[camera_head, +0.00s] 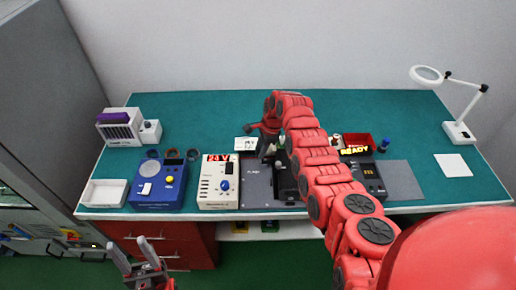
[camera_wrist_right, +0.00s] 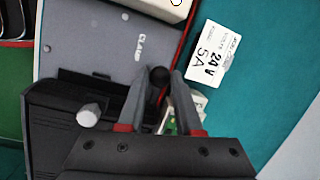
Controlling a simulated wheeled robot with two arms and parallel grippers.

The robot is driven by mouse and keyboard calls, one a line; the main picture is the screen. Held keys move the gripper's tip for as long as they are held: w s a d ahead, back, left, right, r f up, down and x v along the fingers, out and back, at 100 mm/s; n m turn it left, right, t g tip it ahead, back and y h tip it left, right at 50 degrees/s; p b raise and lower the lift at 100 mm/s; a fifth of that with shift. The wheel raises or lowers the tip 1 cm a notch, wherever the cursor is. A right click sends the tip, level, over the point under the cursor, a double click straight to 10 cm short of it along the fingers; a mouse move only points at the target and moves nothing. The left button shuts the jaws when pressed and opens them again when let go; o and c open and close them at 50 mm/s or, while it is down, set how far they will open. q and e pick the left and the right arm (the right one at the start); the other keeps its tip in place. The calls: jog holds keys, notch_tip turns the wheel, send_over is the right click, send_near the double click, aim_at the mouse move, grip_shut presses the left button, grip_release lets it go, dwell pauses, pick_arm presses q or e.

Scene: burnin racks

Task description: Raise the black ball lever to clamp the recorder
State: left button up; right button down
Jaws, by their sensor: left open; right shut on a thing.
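The black ball (camera_wrist_right: 158,77) of the lever sits between the fingertips of my right gripper (camera_wrist_right: 160,82) in the right wrist view, beside the grey plate (camera_wrist_right: 95,45) marked CLAMP. My right gripper is shut on it; the lever's shaft is mostly hidden. A black device, apparently the recorder (camera_wrist_right: 50,110), lies on the plate. In the head view it (camera_head: 286,184) is partly hidden by my right arm, and my right gripper (camera_head: 266,152) is over the plate's far edge. My left gripper (camera_head: 128,246) is open and empty, in front of the bench.
A cream power supply showing 24 V (camera_head: 217,182) and a blue instrument (camera_head: 160,185) stand left of the plate. A card marked 24V 5A (camera_wrist_right: 215,55) lies behind it. Right are a red bin (camera_head: 357,145) and a black unit (camera_head: 368,178). The bench's back strip is clear.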

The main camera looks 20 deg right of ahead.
jog(key=shift+s+d+f+y+b, duration=0.15)
jog(key=shift+d+y+b, duration=0.35)
jog(key=shift+y, duration=0.2)
jog(key=shift+s+d+t+y+b, duration=0.2)
jog(key=shift+d+t+y+b, duration=0.4)
jog(key=shift+y, duration=0.2)
jog(key=c, duration=0.6)
grip_release()
jog(key=shift+d, duration=0.1)
jog(key=shift+r, duration=0.2)
